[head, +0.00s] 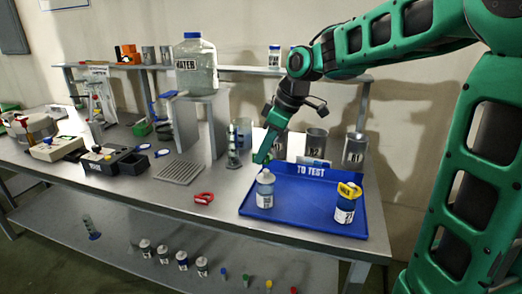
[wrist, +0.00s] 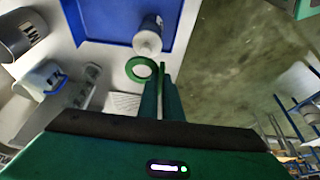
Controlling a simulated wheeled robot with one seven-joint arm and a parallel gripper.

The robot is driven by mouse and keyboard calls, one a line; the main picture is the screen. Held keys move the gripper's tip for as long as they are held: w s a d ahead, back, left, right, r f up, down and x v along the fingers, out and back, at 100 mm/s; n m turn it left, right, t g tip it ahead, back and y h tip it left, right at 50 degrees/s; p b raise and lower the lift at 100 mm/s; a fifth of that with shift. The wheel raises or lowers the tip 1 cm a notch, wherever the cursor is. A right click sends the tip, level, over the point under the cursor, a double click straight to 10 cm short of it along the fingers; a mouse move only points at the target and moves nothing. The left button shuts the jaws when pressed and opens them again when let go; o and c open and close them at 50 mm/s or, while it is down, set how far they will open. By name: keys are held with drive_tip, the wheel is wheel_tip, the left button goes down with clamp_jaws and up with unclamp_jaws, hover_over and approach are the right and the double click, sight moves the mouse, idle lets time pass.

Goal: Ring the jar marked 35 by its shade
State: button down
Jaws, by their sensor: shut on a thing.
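My gripper (head: 264,154) is shut on a green ring (wrist: 141,69), which sticks out to the left of the fingertips in the wrist view. The ring is above the left part of the blue tray (head: 300,215) marked TO TEST. A pale-capped jar (head: 265,190) stands upright on the tray, just below my gripper. A jar (wrist: 149,35) shows just past the ring in the wrist view, apart from it. A second jar (head: 345,205) stands at the tray's right with a yellow ring (head: 349,190) around its top. The jar numbers are too small to read.
A red ring (head: 204,198) lies on the table left of the tray. A water jug (head: 195,66) sits on a raised stand. A slotted grey plate (head: 180,171) lies on the table.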

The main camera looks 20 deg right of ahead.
sight(268, 164)
drive_tip(key=shift+d+f, duration=0.25)
drive_tip(key=shift+f, duration=2.7)
drive_tip(key=shift+f, duration=0.1)
drive_tip(key=c, duration=1.9)
unclamp_jaws()
drive_tip(key=shift+o, duration=0.2)
drive_tip(key=v, duration=1)
drive_tip(key=shift+r, duration=0.3)
drive_tip(key=shift+s+d, duration=0.1)
drive_tip(key=shift+s, duration=0.05)
